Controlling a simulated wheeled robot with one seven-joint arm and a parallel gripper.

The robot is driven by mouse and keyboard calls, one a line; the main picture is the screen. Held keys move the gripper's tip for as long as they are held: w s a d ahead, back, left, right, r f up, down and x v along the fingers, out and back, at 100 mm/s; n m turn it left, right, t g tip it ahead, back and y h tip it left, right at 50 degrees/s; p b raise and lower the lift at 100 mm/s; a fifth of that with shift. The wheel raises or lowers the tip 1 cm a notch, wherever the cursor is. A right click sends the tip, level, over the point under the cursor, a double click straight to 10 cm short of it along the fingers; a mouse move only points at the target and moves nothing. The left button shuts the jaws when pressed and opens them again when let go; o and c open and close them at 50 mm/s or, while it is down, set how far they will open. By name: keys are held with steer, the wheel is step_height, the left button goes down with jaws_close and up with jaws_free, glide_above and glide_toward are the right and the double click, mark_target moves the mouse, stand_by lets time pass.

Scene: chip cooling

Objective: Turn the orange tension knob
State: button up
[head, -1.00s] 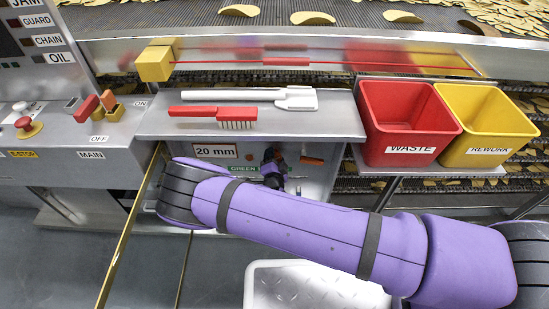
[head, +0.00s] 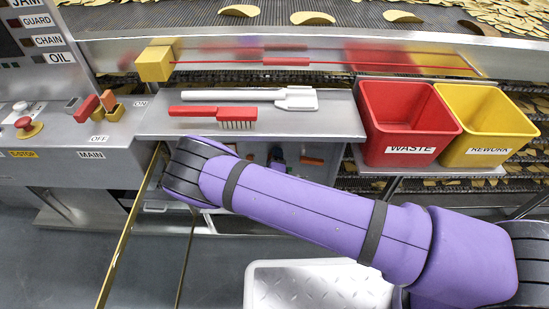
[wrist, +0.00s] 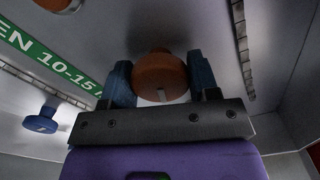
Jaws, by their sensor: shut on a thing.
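The orange tension knob (wrist: 160,76) shows in the wrist view as a round orange-brown knob with a pale mark on its face. My gripper (wrist: 163,82) is shut on it, one dark blue finger on each side. In the head view my purple arm covers the knob and most of my gripper. A green label reading "EN 10-15" (wrist: 45,62) is left of the knob on the grey panel.
A blue knob (wrist: 42,118) sits at the left in the wrist view. Above my arm, a shelf (head: 345,125) bears a red brush (head: 205,111) and a white scraper (head: 265,95). A red waste bin (head: 400,105) and a yellow rework bin (head: 485,105) stand at right.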

steer(key=m, duration=0.6)
steer(key=shift+s+f, duration=0.1)
stand_by(0.5)
steer(key=o, duration=0.9)
steer(key=s, duration=1)
steer(key=shift+s+a, duration=0.15)
steer(key=shift+s, duration=0.25)
